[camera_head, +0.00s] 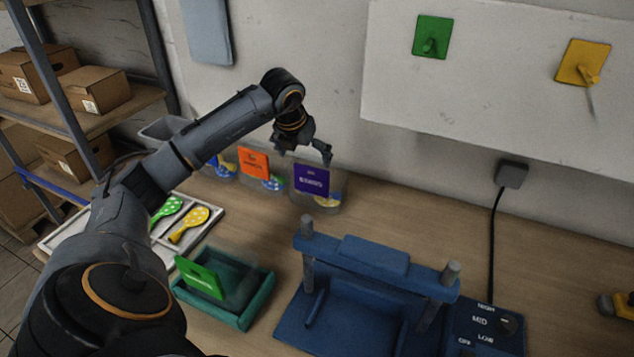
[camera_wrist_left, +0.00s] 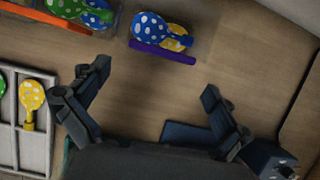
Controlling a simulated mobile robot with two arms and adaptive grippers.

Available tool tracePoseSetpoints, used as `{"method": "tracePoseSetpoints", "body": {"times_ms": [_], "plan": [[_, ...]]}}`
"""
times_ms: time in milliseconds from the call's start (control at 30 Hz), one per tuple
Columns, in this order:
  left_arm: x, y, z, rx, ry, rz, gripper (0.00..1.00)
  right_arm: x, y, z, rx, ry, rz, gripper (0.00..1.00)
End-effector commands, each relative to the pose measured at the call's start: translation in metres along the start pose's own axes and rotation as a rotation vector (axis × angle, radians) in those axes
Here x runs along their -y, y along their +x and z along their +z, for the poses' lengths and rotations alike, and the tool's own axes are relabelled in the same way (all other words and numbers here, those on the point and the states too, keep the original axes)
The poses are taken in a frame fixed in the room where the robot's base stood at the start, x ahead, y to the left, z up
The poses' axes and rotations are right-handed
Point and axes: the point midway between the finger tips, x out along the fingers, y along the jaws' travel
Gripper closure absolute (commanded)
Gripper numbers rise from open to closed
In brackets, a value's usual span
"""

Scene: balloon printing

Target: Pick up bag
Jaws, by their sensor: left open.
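My left gripper (camera_head: 304,150) is open and empty above the back of the table, close over the clear container with the purple label (camera_head: 312,180). In the left wrist view the open fingers (camera_wrist_left: 156,80) frame bare table, with that container's blue and yellow balloons (camera_wrist_left: 160,32) just beyond them. A small see-through item with a green label (camera_head: 203,279), perhaps the bag, stands in a teal tray (camera_head: 262,300) at the front left. Its exact shape is hard to tell. My right gripper is not in view.
An orange-labelled container (camera_head: 254,163) stands left of the purple one. A white tray (camera_head: 213,222) holds green and yellow spotted balloons. A blue press (camera_head: 375,255) stands at front centre. A white board with green (camera_head: 433,36) and yellow (camera_head: 584,62) hooks hangs behind. Table right of the purple container is clear.

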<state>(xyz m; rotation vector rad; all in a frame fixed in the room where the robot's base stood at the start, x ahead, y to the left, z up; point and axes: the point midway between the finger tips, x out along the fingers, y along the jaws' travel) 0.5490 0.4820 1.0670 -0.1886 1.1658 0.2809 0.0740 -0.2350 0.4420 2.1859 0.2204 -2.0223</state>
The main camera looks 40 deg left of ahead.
Motion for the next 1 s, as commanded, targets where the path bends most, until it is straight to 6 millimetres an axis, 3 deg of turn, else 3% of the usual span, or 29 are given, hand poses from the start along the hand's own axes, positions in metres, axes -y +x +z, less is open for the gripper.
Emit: {"method": "tracePoseSetpoints", "body": {"times_ms": [100, 333, 600, 867, 900, 1000], "plan": [[0.001, 0.015, 0.0, -0.002, -0.002, -0.001, 0.0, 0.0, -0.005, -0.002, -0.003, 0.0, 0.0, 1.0], [0.001, 0.032, -0.001, -0.004, -0.001, 0.0, 0.0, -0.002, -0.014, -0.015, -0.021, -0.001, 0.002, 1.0], [0.002, 0.07, -0.002, -0.002, -0.002, -0.001, 0.0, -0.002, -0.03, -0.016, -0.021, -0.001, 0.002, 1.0], [0.001, 0.076, -0.002, 0.001, 0.0, 0.001, 0.0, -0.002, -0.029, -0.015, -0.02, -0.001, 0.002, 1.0], [0.001, 0.076, -0.002, 0.001, -0.001, 0.001, 0.02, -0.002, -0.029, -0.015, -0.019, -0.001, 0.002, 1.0], [0.001, 0.075, -0.002, 0.001, -0.001, 0.001, 0.22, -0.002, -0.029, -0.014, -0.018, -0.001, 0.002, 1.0]]}}
